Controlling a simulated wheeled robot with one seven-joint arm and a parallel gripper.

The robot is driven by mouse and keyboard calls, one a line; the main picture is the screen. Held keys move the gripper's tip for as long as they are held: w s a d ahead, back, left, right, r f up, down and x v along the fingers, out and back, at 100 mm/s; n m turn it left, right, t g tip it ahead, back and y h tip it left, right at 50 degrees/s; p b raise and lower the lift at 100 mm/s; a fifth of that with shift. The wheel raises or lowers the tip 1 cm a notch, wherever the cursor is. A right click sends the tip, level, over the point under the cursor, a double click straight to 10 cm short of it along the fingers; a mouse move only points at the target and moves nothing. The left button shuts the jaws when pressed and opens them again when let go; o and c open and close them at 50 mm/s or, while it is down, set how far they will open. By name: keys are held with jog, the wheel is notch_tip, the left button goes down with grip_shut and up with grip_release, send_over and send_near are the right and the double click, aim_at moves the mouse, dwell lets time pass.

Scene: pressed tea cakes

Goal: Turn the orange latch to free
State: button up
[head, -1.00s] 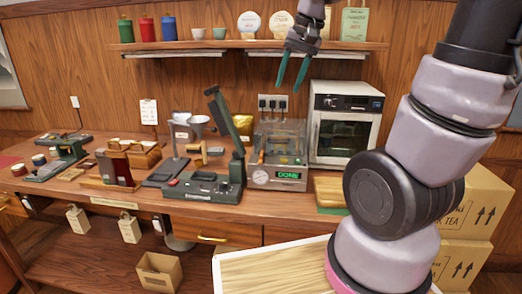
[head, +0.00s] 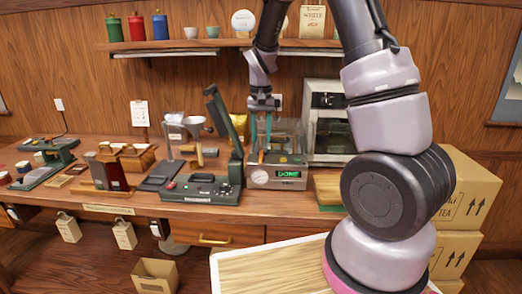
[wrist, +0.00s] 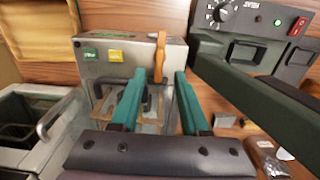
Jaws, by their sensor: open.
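In the head view my gripper (head: 261,148) hangs over the clear-walled press box (head: 276,177), whose green display reads DONE.
A dark green lever machine (head: 205,188) stands close on the left of the box. A white oven (head: 328,125) stands close on its right. A shelf (head: 215,45) with tins and cups runs above. A wooden tray (head: 265,275) is in front.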

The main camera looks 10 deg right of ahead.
aim_at(261, 151)
notch_tip(261, 151, down, 6)
jog(key=shift+r, duration=0.15)
grip_shut()
